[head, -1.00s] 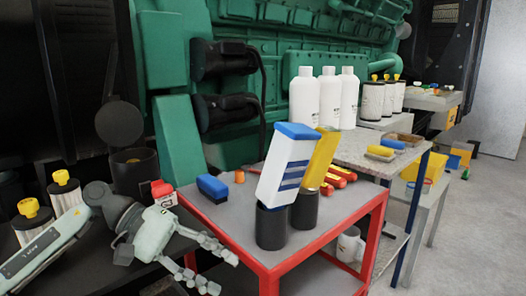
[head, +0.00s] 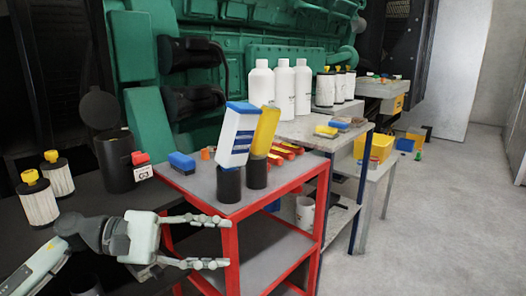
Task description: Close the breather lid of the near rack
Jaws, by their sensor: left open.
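A black cylindrical can (head: 117,165) stands on the dark surface at the left, beside two yellow-capped filters. Its round dark lid (head: 100,109) stands raised, open, above the can's back edge. A red-topped piece with a white label (head: 142,166) sits at the can's right side. My left gripper (head: 226,242) is open and empty, in front of and to the right of the can and lower in the picture. Its fingers point right, in front of the red cart, apart from the lid. My right gripper is not in view.
A red cart (head: 229,255) holds blue and yellow packs in black cups, a blue brush (head: 182,162) and red-yellow tools. Two yellow-capped filters (head: 37,198) stand left of the can. White bottles (head: 282,88) stand on a bench behind. The floor at right is mostly clear.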

